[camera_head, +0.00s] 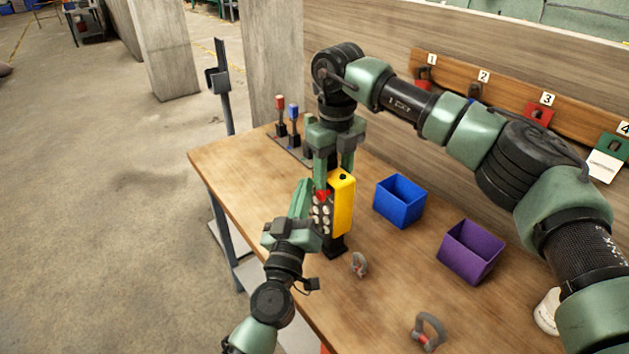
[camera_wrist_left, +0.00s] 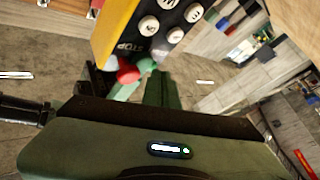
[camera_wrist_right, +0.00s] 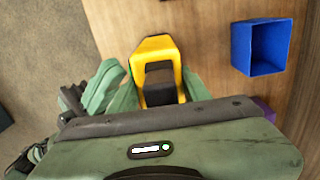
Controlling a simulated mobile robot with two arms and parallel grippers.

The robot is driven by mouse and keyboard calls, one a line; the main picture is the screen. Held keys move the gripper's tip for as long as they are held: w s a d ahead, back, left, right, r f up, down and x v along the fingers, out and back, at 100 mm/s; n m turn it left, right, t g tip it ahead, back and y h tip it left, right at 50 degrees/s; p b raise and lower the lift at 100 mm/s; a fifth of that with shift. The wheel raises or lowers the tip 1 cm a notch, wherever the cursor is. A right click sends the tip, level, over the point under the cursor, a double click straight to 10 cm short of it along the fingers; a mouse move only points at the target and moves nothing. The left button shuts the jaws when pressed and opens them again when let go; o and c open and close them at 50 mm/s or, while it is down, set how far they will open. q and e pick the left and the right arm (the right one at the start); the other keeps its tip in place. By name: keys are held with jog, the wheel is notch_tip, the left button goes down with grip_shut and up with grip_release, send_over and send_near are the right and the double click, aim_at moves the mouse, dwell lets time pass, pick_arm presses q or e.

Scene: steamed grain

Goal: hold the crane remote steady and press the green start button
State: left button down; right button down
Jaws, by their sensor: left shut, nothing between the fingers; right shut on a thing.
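The crane remote (camera_head: 343,205) is upright, with a yellow housing and a dark face of pale round buttons. My right gripper (camera_head: 333,170) is shut on its upper end from above; the yellow housing also shows in the right wrist view (camera_wrist_right: 155,46). The red stop button (camera_wrist_left: 128,71) sits near the upper end of the face. A small green round shape beside it, apparently the green start button (camera_wrist_left: 147,65), is partly hidden. My left gripper (camera_head: 304,190) is shut and empty, its tips close to these buttons. I cannot tell whether they touch.
The remote's lower end is by a black stand (camera_head: 335,247) on the wooden table (camera_head: 290,290). A blue bin (camera_head: 400,201) and a purple bin (camera_head: 471,251) stand to the right. Shackles (camera_head: 359,265) lie in front. Red and blue-topped levers (camera_head: 281,115) stand behind.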

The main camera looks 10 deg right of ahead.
pick_arm(q)
jog(key=shift+w+d, duration=0.1)
jog(key=shift+d, duration=0.2)
jog(key=shift+a, duration=0.1)
dwell(0.4)
jog(key=shift+s+a, duration=0.4)
jog(key=shift+a, duration=0.35)
jog(key=a, duration=0.1)
jog(key=s+a, duration=0.1)
jog(key=a, duration=0.1)
jog(key=s+a, duration=0.1)
jog(key=shift+a, duration=0.3)
dwell(0.4)
pick_arm(e)
jog(key=c, duration=0.6)
grip_release()
